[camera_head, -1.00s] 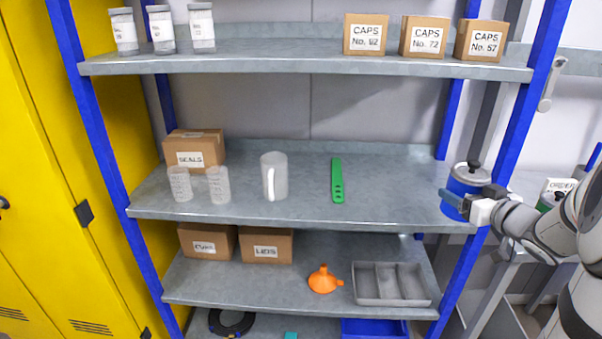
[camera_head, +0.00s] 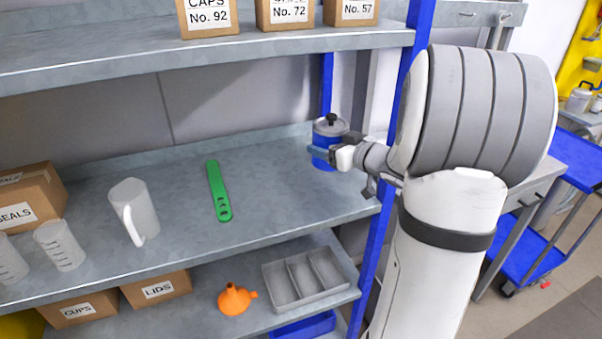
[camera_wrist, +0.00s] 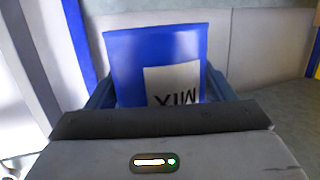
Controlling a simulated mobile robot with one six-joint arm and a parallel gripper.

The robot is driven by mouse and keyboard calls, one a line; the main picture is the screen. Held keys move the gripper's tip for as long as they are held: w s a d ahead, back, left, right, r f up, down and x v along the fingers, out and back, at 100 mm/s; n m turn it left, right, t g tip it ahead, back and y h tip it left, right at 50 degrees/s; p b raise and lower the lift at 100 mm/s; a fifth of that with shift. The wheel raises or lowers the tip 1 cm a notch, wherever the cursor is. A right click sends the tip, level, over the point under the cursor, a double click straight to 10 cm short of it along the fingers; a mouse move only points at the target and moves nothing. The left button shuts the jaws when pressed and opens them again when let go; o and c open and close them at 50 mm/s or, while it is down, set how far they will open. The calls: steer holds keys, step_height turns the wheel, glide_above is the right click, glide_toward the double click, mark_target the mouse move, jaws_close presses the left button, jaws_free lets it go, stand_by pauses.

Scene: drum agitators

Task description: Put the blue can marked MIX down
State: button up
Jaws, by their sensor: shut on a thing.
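The blue can marked MIX (camera_head: 325,137) has a grey lid with a dark knob. It is at the right end of the middle shelf (camera_head: 275,195), near the blue upright. My gripper (camera_head: 325,153) is shut on the can from the right side. In the wrist view the can (camera_wrist: 155,60) stands between the fingers, with its white label and the letters MIX upside down. The can looks upright in the head view. Whether its base touches the shelf I cannot tell.
A blue upright (camera_head: 385,200) is close to my arm. The shelf between strip and can is clear.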

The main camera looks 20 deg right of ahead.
step_height(320, 180, down, 8)
steer(key=shift+f+b, duration=0.2)
steer(key=shift+b, duration=0.2)
steer(key=shift+f, duration=0.25)
steer(key=o, duration=1)
